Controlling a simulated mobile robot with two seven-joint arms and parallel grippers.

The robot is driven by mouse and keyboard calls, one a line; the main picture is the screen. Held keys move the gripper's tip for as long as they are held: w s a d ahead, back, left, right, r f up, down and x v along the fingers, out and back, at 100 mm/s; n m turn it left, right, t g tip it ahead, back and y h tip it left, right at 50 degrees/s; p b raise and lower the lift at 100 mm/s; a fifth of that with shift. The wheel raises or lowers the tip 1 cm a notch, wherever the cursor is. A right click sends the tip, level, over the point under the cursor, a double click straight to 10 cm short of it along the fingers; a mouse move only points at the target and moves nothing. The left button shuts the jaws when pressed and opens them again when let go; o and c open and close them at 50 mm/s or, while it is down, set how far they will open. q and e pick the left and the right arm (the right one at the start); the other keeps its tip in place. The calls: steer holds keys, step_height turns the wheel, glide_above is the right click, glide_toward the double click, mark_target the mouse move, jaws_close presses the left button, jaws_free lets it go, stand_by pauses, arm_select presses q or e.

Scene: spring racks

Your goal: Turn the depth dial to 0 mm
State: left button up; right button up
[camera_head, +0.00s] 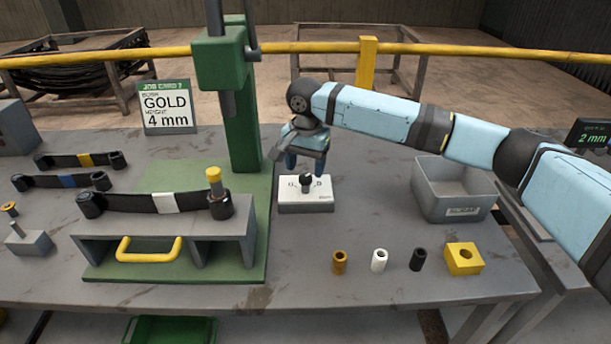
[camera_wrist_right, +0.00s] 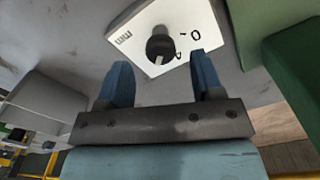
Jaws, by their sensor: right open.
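The depth dial is a black round knob (camera_head: 306,179) on a white plate (camera_head: 306,198) on the bench, right of the green press. In the right wrist view the knob (camera_wrist_right: 160,46) sits beyond my fingertips on the white plate (camera_wrist_right: 123,38). My right gripper (camera_head: 304,161) is just above and behind the dial. Its blue fingers (camera_wrist_right: 162,70) are apart with nothing between them. My left gripper is not in view.
A green press (camera_head: 240,125) stands left of the dial. A grey bin (camera_head: 430,206) stands at the right. Several bushings and a yellow block (camera_head: 463,259) lie in front. A job card (camera_head: 167,106) reads GOLD, 4 mm. A display (camera_head: 592,136) reads 2 mm.

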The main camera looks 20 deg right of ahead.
mark_target(306, 184)
steer(key=shift+f, duration=1.35)
